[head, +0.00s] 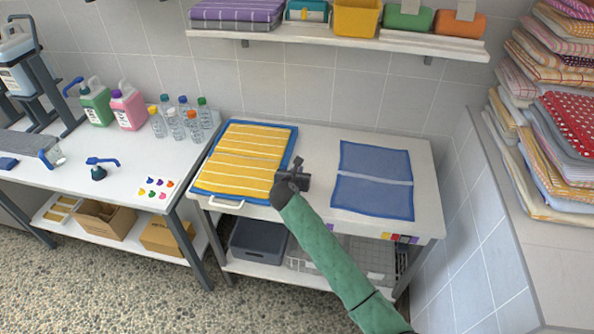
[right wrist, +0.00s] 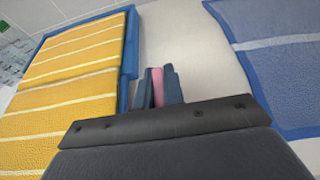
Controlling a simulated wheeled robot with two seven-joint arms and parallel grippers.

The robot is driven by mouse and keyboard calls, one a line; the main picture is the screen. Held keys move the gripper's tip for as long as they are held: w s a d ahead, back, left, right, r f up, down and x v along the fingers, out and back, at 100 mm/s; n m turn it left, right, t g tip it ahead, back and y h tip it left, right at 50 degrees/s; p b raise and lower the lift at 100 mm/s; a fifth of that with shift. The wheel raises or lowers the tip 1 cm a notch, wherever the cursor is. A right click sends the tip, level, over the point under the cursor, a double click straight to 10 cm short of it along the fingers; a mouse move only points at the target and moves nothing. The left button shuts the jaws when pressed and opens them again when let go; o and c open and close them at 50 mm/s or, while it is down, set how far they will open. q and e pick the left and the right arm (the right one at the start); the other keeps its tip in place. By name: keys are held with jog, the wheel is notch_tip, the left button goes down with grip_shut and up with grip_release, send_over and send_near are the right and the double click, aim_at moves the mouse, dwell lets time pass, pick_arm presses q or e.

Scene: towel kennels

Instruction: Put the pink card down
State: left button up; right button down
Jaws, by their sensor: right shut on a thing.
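My right gripper (head: 300,176) is above the middle of the white table (head: 316,155), between the yellow striped towel and the blue towel. In the right wrist view its two dark fingers are shut on a thin pink card (right wrist: 157,88), which sits upright between them. In the head view the card cannot be made out. The right wrist view does not clearly show whether the card touches the table. My left gripper is not in view.
A yellow striped towel (head: 245,157) lies on a blue tray with a white handle, left of the gripper. A blue towel (head: 371,192) lies to the right. Coloured cards (head: 400,238) show at the table's front edge. Bare white tabletop lies between the towels.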

jog(key=shift+f, duration=0.1)
jog(key=c, duration=1.5)
grip_release()
